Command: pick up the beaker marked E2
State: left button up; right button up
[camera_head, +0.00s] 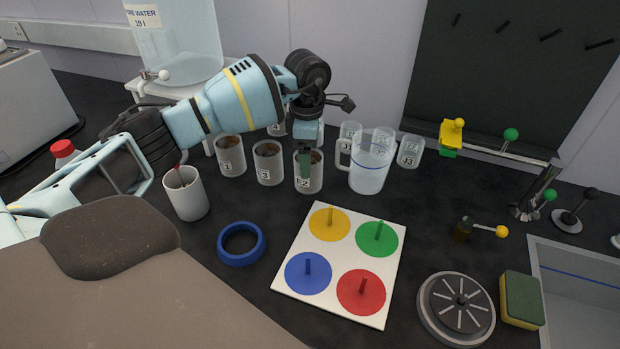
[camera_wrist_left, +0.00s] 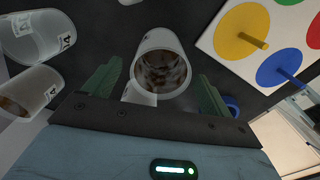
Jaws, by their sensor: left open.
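The beaker marked E2 (camera_head: 309,184) stands upright on the dark bench, a clear cup with brown contents and a white label. My left gripper (camera_head: 304,164) comes down on it from above, with a green finger in front of its upper part. In the left wrist view, the open mouth of a beaker with brown contents (camera_wrist_left: 163,68), apparently E2, lies between the two green fingers of my left gripper (camera_wrist_left: 160,72). The fingers are open, with gaps on both sides. The far finger is hidden in the head view. My right gripper is not in view.
Similar filled beakers (camera_head: 268,165) (camera_head: 230,157) stand close to the left. A clear jug (camera_head: 368,172) stands close to the right, with empty beakers (camera_head: 410,153) beyond. A white board with coloured discs (camera_head: 340,252) and a blue ring (camera_head: 241,244) lie in front.

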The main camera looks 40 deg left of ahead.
pick_arm(q)
jog(key=shift+d+f+b, duration=0.1)
jog(key=shift+f+b, duration=1)
jog(key=shift+f, duration=1.7)
jog(key=shift+r, duration=0.2)
jog(key=c, duration=1.1)
notch_tip(320, 180, up, 10)
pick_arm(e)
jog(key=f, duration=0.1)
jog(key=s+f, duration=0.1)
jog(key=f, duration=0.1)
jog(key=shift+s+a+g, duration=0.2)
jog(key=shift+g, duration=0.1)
